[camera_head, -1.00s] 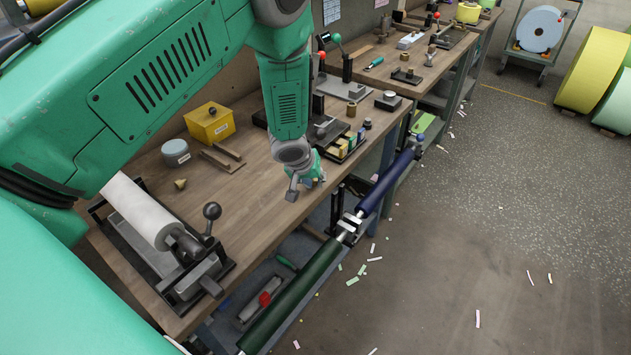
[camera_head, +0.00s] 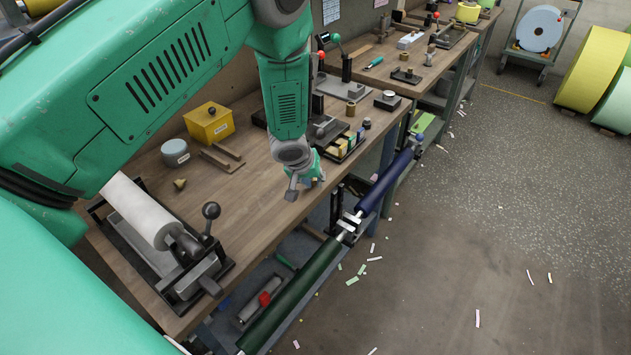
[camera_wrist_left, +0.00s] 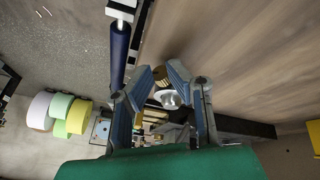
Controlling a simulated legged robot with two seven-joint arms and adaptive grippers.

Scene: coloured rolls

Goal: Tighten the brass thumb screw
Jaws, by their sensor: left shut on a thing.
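My left gripper (camera_head: 306,186) reaches down at the front edge of the wooden bench (camera_head: 255,200), beside the roller rail. In the left wrist view my left gripper (camera_wrist_left: 162,75) has its blue-grey fingers closed around a small brown-brass piece, which looks like the brass thumb screw (camera_wrist_left: 160,77). A shiny silver round part (camera_wrist_left: 168,98) shows between the fingers, close to the brass piece. In the head view the fingers hide what they hold. My right gripper is not in view.
A white roller in a black frame (camera_head: 140,212) stands at the near left. A yellow box (camera_head: 209,123), a grey tin (camera_head: 176,152) and a loose brass-coloured piece (camera_head: 180,183) sit on the bench. A green roller (camera_head: 290,298) and a blue roller (camera_head: 384,188) run along its front.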

